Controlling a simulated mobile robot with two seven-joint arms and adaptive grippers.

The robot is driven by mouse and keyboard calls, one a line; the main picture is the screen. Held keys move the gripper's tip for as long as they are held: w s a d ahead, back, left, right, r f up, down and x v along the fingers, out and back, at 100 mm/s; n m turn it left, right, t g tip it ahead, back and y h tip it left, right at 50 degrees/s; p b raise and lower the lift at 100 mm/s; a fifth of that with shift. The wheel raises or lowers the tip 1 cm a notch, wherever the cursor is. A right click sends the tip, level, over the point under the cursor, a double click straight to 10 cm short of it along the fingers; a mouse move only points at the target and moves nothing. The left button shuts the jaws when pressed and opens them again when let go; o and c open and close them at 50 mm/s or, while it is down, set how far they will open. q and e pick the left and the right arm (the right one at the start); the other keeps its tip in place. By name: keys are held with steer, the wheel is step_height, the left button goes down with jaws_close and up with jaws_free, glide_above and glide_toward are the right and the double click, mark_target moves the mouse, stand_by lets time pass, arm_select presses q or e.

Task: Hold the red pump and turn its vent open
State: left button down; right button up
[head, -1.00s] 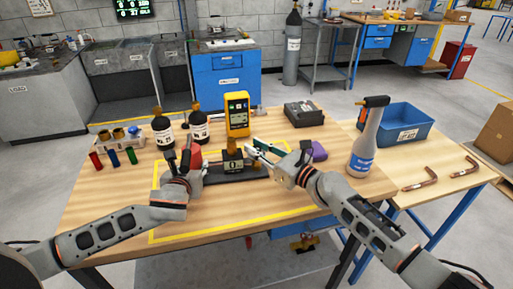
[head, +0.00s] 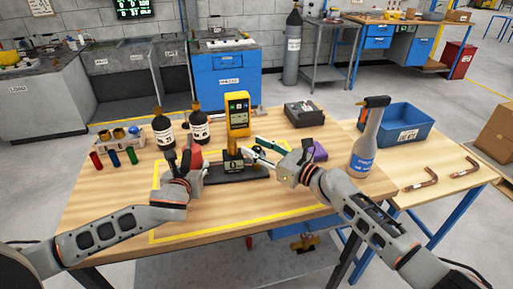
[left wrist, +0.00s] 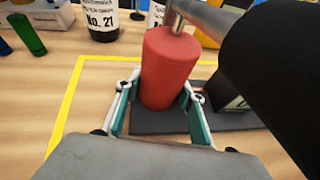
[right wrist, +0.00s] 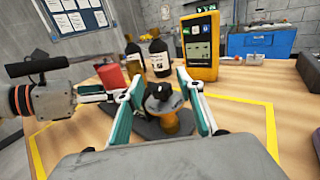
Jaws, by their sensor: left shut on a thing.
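The red pump (left wrist: 168,65) stands upright at the dark base plate (left wrist: 160,122). My left gripper (head: 190,168) is shut around its lower body; one finger lies on each side in the left wrist view (left wrist: 155,105). A metal rod (left wrist: 210,15) crosses near the pump's top. The pump also shows in the right wrist view (right wrist: 110,76), left of my right gripper (right wrist: 160,105). My right gripper is open at the plate's right part. A black knob (right wrist: 158,91) on an amber body (right wrist: 178,122) appears between its fingers. I cannot tell whether they touch it.
A yellow meter (head: 237,113) stands behind the plate, with two dark bottles (head: 163,131) to its left. Coloured cylinders (head: 112,158) are at the left. A spray bottle (head: 366,140) and blue bin (head: 408,124) are at the right. The table's front is clear.

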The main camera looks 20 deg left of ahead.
steer(key=shift+d, duration=0.1)
steer(key=v, duration=1.1)
steer(key=shift+s+d, duration=0.25)
steer(key=shift+d, duration=0.1)
steer(key=shift+o, duration=0.2)
steer(key=shift+a, duration=0.1)
